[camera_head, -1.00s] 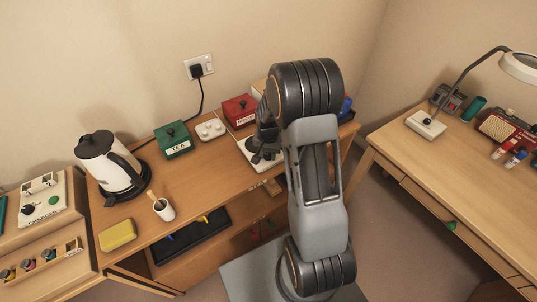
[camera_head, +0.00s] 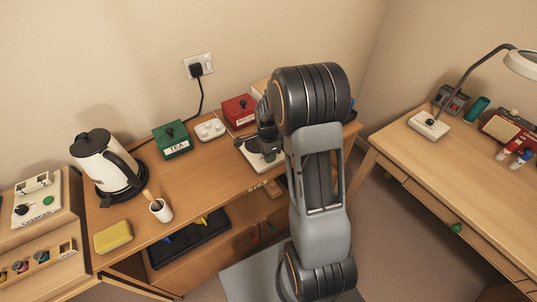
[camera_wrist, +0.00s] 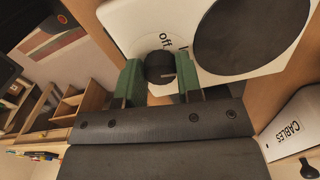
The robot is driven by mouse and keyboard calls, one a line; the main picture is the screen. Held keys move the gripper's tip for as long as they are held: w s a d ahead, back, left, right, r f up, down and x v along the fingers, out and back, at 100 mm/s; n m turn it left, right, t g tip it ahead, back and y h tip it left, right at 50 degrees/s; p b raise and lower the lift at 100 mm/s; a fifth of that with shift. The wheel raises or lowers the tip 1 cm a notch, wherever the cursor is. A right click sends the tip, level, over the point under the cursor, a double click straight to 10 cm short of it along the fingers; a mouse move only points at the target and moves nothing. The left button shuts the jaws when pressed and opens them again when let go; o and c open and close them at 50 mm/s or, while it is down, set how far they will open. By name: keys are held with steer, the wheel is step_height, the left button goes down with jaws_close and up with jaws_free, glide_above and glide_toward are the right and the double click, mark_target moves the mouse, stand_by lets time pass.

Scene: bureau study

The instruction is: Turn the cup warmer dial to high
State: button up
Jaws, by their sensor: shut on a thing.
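The cup warmer is a white unit with a round black plate (camera_wrist: 252,35). In the wrist view its white body (camera_wrist: 130,18) fills the top, and in the head view the cup warmer (camera_head: 262,161) lies on the desk, partly behind my arm. Its black dial (camera_wrist: 160,67) sits between the green fingertips of my gripper (camera_wrist: 160,82), which is shut on it. The word "off" shows just above the dial, beside a partly cut label. I cannot make out where the dial points. In the head view my gripper (camera_head: 268,136) is largely hidden by my arm.
On the desk stand a kettle (camera_head: 102,160), a green tea box (camera_head: 172,139), a white switch box (camera_head: 210,129), a red box (camera_head: 239,109), a cup (camera_head: 160,210) and a yellow sponge (camera_head: 113,236). A white "CABLES" box (camera_wrist: 295,125) is near my gripper.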

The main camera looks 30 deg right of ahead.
steer(key=m, duration=0.5)
steer(key=shift+w+m+b, duration=0.1)
steer(key=shift+m+b, duration=0.2)
steer(key=shift+b, duration=0.1)
steer(key=shift+m, duration=2.1)
steer(key=o, duration=0.9)
steer(key=shift+o, duration=0.2)
steer(key=shift+r, duration=0.15)
step_height(320, 180, up, 14)
steer(key=shift+f, duration=0.2)
